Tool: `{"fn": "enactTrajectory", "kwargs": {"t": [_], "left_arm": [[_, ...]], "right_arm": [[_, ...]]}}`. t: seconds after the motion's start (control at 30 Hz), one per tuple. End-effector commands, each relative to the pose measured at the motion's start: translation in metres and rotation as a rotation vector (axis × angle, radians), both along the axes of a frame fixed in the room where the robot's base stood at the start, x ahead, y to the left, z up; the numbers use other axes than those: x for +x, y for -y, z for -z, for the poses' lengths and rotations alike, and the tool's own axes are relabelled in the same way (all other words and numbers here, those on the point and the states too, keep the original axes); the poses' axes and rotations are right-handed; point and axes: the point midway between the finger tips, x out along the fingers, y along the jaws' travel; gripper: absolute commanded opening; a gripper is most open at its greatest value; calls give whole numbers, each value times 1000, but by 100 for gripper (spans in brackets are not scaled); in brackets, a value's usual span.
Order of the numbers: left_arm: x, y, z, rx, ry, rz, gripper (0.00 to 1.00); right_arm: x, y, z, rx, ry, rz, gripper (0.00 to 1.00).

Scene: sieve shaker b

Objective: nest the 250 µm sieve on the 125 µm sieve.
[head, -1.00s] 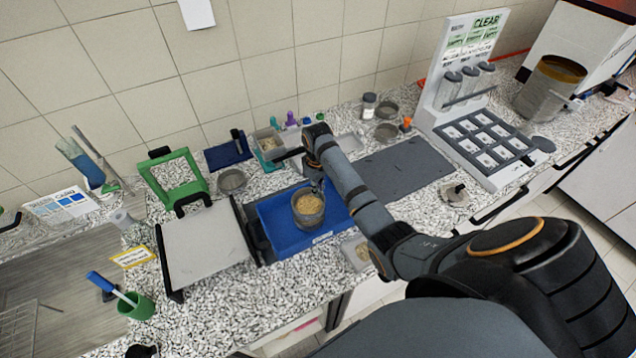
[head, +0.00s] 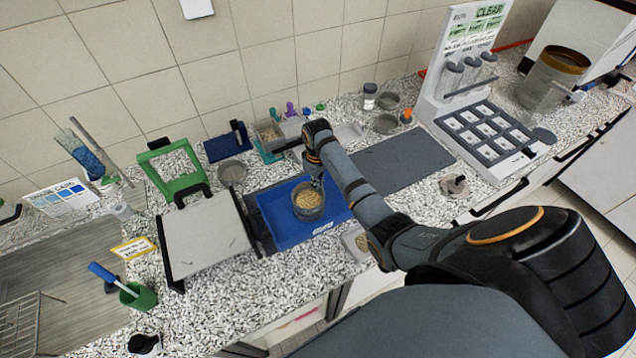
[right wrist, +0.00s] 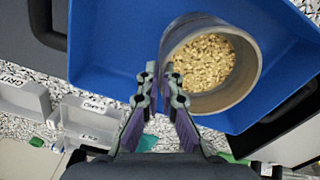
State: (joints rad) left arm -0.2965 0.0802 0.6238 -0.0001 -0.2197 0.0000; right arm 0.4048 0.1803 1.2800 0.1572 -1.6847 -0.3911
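A round grey sieve (head: 309,213) filled with pale grains stands in the blue tray (head: 273,222). The right wrist view shows the same sieve (right wrist: 250,75) and its grains from above. My right gripper (head: 318,181) is at the sieve's far right rim. In the right wrist view its fingers (right wrist: 161,72) are close together with the sieve's wall between them, so they look shut on the rim. Other round sieves are a shallow one (head: 232,172) left of the tray and one (head: 385,124) at the back. No mesh size is readable. My left gripper is not in view.
A dark mat (head: 400,163) lies bare to the right.

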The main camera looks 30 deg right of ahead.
Motion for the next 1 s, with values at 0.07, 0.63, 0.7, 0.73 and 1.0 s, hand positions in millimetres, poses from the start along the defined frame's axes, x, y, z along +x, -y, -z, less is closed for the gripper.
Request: {"fn": "enactTrajectory", "kwargs": {"t": [0.07,0.63,0.7,0.73,1.0], "left_arm": [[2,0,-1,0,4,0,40],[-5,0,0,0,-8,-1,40],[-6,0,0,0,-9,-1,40],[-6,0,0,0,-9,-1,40],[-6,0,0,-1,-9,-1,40]], "right_arm": [[0,0,0,0,0,0,0],[-1,0,6,0,-2,0,0],[-1,0,7,1,-1,0,0],[-1,0,6,1,-1,0,0],[-1,0,6,0,-1,0,0]]}}
